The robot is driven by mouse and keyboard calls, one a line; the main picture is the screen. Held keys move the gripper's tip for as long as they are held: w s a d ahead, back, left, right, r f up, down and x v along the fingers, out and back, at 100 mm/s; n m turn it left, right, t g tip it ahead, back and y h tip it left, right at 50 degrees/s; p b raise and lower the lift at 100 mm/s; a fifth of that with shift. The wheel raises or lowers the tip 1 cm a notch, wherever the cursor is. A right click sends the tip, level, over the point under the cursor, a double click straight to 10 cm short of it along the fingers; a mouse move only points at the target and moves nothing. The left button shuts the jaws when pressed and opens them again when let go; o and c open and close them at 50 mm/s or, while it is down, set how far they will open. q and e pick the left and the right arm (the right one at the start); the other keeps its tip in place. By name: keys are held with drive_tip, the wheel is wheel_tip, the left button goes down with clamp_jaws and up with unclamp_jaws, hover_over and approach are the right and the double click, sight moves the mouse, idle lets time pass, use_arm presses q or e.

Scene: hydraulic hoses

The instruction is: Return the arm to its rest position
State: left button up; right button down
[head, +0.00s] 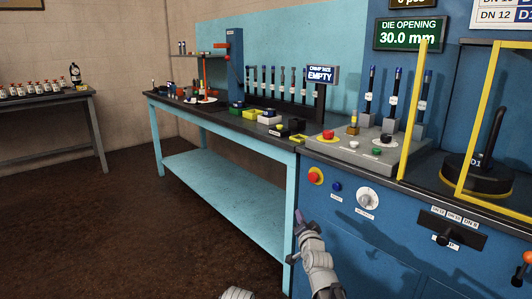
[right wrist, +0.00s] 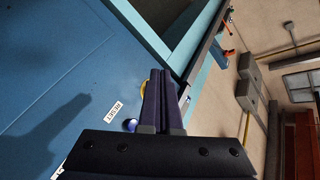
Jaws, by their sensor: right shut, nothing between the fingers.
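My right arm (head: 318,262) rises from the bottom of the head view, in front of the blue press cabinet. Its gripper (head: 299,220) points up and away, near the cabinet's left edge and the bench leg. In the right wrist view the two dark fingers (right wrist: 161,75) lie together, shut and empty. Behind them are the blue cabinet face (right wrist: 60,60), a RESET label (right wrist: 114,111) and a blue button (right wrist: 130,125). A pale rounded piece at the bottom edge of the head view seems to be part of my arm. My left gripper does not show.
A light-blue workbench (head: 225,174) with tools and small bins stands left of the cabinet. The cabinet has a red button (head: 314,177), a dial (head: 367,198) and a yellow guard frame (head: 413,110). A side table (head: 50,100) holds bottles. The brown floor at left is clear.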

drive_tip(key=s+a+f+n+g+y, duration=0.2)
drive_tip(key=s+a+f+n+g, duration=0.8)
drive_tip(key=s+f, duration=0.45)
drive_tip(key=s+d+f+n+g+h, duration=0.1)
drive_tip(key=s+f+n+g+h, duration=0.2)
drive_tip(key=s, duration=0.6)
drive_tip(key=s+f+g+h, duration=0.1)
drive_tip(key=s+f+g, duration=0.3)
drive_tip(key=s, duration=0.6)
use_arm(q)
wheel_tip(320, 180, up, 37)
drive_tip(key=p, duration=3.6)
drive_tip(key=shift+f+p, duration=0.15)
drive_tip(key=shift+p, duration=0.2)
use_arm(e)
wheel_tip(320, 180, up, 38)
drive_tip(key=shift+w+f+g, duration=0.15)
drive_tip(key=shift+f+g, duration=0.1)
drive_tip(key=shift+g, duration=0.05)
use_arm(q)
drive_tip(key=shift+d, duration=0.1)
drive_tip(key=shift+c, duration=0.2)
